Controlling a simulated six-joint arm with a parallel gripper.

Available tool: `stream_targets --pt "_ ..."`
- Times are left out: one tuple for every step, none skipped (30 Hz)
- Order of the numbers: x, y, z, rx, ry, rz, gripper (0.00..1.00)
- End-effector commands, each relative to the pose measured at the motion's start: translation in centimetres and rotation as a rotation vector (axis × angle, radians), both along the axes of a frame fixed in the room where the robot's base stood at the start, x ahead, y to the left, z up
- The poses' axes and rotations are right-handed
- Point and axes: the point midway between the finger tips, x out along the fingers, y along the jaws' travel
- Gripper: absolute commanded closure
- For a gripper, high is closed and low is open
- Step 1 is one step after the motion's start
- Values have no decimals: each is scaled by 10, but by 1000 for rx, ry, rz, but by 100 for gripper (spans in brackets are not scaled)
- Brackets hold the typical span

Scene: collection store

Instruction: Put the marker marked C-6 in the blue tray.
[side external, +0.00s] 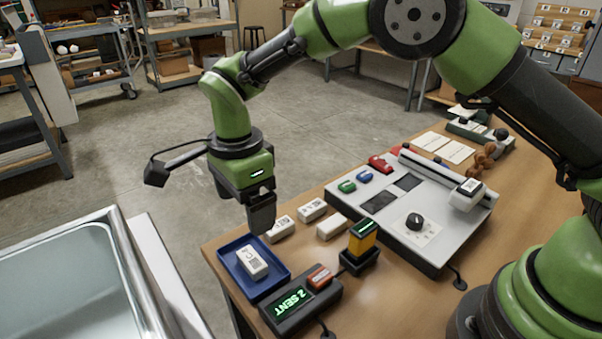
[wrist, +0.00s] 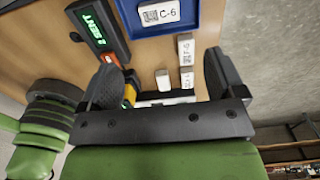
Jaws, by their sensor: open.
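The white marker marked C-6 (side external: 252,262) lies flat inside the blue tray (side external: 281,286) at the table's near left corner. In the wrist view the label on the C-6 marker (wrist: 167,13) is readable, and the tray's blue rim (wrist: 160,35) shows around it. My gripper (side external: 262,228) is open and empty, pointing down above the table just beyond the tray. In the wrist view its two fingers (wrist: 162,58) stand wide apart with nothing held between them.
White markers (side external: 281,229), (side external: 312,209) and (side external: 332,226) lie beside the tray. A dark display box (side external: 300,303) reads "2 SENT". A yellow-and-black device (side external: 362,241) stands near it. A grey control panel (side external: 420,215) fills the table's middle.

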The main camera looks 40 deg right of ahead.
Motion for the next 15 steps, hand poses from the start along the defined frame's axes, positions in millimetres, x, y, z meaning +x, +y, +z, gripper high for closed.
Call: stream_targets --pt "0 0 1 0 0 0 11" --pt "0 0 1 0 0 0 11" --pt "0 0 0 0 0 0 11" --pt "0 0 1 0 0 0 11" --pt "0 0 1 0 -1 2 11" --pt "0 -1 4 3 -3 7 11" --pt "0 -3 7 6 -7 15 11" --pt "0 -5 12 11 -13 25 11" --pt "0 -9 21 19 -24 47 11" --pt "-1 -13 30 27 -35 68 11" --pt "-2 -18 40 36 -47 94 11" --pt "-4 -25 55 49 -66 134 11" --pt "-7 -32 67 58 -85 169 11" --pt "-10 -39 79 66 -103 206 11" --pt "-17 -48 95 77 -130 256 11"
